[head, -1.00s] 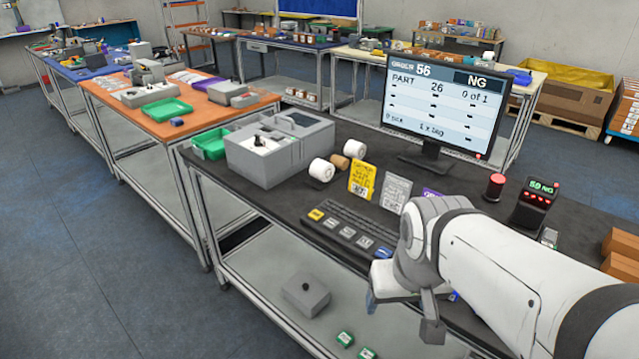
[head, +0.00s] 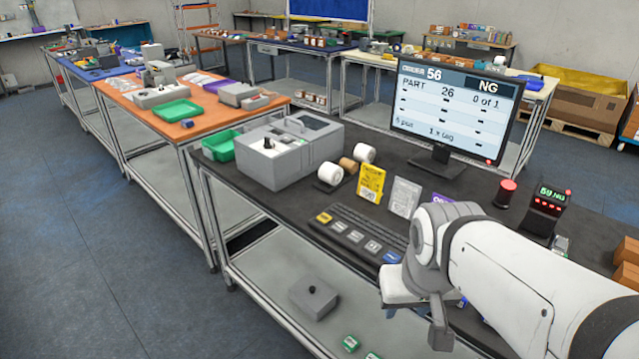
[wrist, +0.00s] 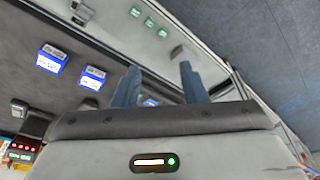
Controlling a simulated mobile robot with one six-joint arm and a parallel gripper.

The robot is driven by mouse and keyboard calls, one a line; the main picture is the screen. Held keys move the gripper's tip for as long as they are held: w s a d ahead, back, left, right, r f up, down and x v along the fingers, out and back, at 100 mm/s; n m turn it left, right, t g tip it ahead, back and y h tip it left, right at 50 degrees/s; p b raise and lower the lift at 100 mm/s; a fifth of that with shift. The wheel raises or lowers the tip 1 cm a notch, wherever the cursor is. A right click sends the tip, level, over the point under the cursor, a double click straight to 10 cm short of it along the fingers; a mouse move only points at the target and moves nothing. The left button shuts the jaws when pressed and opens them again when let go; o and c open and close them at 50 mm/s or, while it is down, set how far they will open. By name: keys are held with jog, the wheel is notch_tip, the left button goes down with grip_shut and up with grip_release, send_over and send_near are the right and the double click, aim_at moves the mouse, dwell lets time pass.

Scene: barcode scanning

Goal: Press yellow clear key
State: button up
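The yellow key (head: 324,218) is at the left end of a row of keys on the front of the dark keyboard (head: 362,228), on the black tabletop. White keys and a blue key (head: 391,257) follow to its right. My gripper's blue fingers (wrist: 158,88) stand apart with nothing between them in the wrist view. In the head view my wrist is over the table's front edge, right of the yellow key and clear of it. The fingertips are hidden there. The yellow key cannot be made out in the wrist view.
A monitor (head: 455,110) showing NG stands behind the keyboard. A yellow card (head: 370,184) and a white card (head: 405,197) stand behind the keys. A grey printer box (head: 290,150) is at left, a red button (head: 507,193) at right. Blue-labelled boxes (wrist: 92,77) lie near my gripper.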

grip_shut()
dwell(1.1)
